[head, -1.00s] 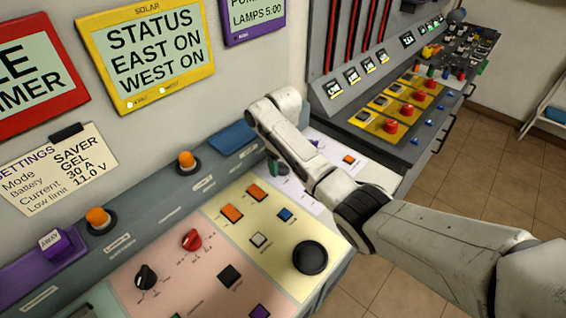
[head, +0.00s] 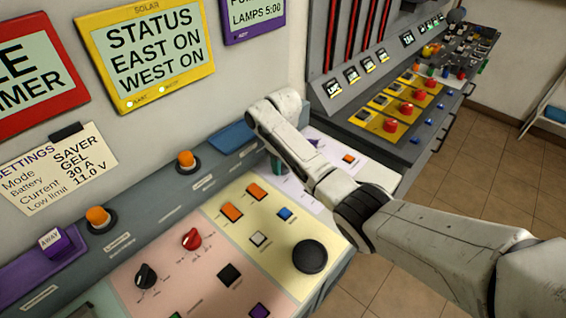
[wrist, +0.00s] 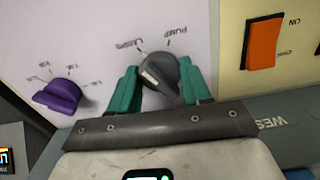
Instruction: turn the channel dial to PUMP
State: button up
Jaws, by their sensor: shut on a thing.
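The channel dial (wrist: 160,72) is a dark grey knob with a pale mark, on a pale lilac panel in the wrist view. The words LAMPS and PUMP are printed beyond it, upside down, LAMPS to the left and PUMP to the right. Which word the knob points at is hard to tell. My gripper (wrist: 158,80) has teal fingers on either side of the knob and is shut on it. In the head view my arm hides the dial, and only a bit of a teal finger shows.
A purple dial (wrist: 60,95) sits left of the knob, and an orange rocker switch (wrist: 263,42) on the cream panel to the right. In the head view, a large black knob (head: 310,256) and a red knob (head: 192,239) stand on the nearer console.

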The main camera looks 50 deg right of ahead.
aim_at(282, 163)
jog(key=shift+r+m, duration=0.1)
jog(key=shift+m, duration=0.2)
jog(key=shift+a+m+p, duration=0.1)
jog(key=shift+m+p, duration=0.5)
jog(key=m+p, duration=0.1)
jog(key=m, duration=0.2)
jog(key=shift+w+m, duration=0.1)
jog(key=shift+m, duration=0.2)
jog(key=m+p, duration=0.1)
jog(key=m, duration=0.5)
jog(key=shift+w+m, duration=0.1)
jog(key=shift+m, duration=0.3)
jog(key=o, duration=1.1)
jog(key=shift+c, duration=0.2)
notch_tip(282, 163, up, 11)
jog(key=b, duration=0.1)
jog(key=shift+f, duration=0.25)
